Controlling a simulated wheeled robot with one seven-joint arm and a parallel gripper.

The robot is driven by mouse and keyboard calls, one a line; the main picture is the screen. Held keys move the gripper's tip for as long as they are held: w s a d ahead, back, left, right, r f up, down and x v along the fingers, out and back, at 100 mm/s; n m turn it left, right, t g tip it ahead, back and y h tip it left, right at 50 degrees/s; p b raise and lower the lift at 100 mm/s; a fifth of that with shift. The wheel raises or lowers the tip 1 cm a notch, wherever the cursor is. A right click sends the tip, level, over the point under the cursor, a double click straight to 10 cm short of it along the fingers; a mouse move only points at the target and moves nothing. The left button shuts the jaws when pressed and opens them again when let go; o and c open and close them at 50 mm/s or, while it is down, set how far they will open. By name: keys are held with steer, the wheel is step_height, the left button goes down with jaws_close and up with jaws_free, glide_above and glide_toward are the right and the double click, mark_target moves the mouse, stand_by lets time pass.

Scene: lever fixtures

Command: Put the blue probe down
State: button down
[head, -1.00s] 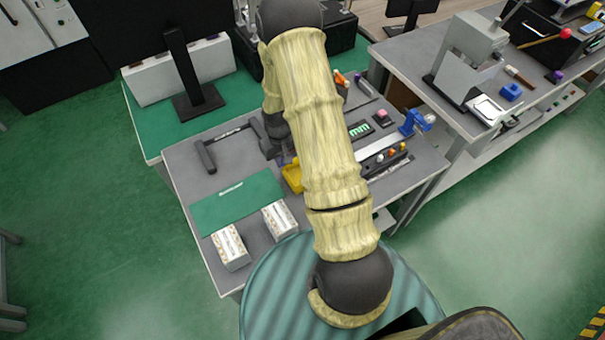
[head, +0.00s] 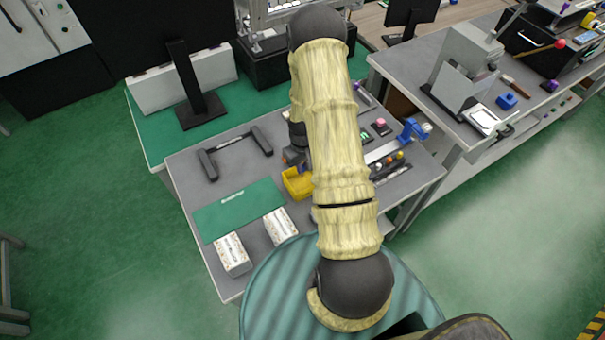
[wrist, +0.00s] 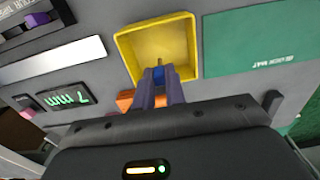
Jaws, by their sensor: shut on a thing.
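In the wrist view, my gripper (wrist: 158,86) is shut on the blue probe (wrist: 158,72), of which only a small blue part shows between the fingertips. The fingertips and probe overlap the near side of an open yellow tray (wrist: 122,45). I cannot tell how high the probe is above the tray or whether it touches it. The tray looks empty otherwise. In the head view the yellow tray (head: 297,184) shows just left of my arm, which hides most of the gripper; the probe cannot be made out there.
A green mat (wrist: 255,45) lies right of the tray in the wrist view. An orange object (wrist: 126,100) is near the fingers. In the head view a black handle frame (head: 235,145) and two white boxes (head: 232,254) share the table.

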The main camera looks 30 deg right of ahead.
steer(key=shift+f, duration=0.5)
steer(key=shift+f+p, duration=0.6)
steer(key=shift+f, duration=1.5)
steer(key=shift+f, duration=0.1)
steer(key=c, duration=1.5)
jaws_free()
steer(key=shift+o, duration=0.2)
step_height(320, 180, up, 12)
steer(key=b, duration=0.3)
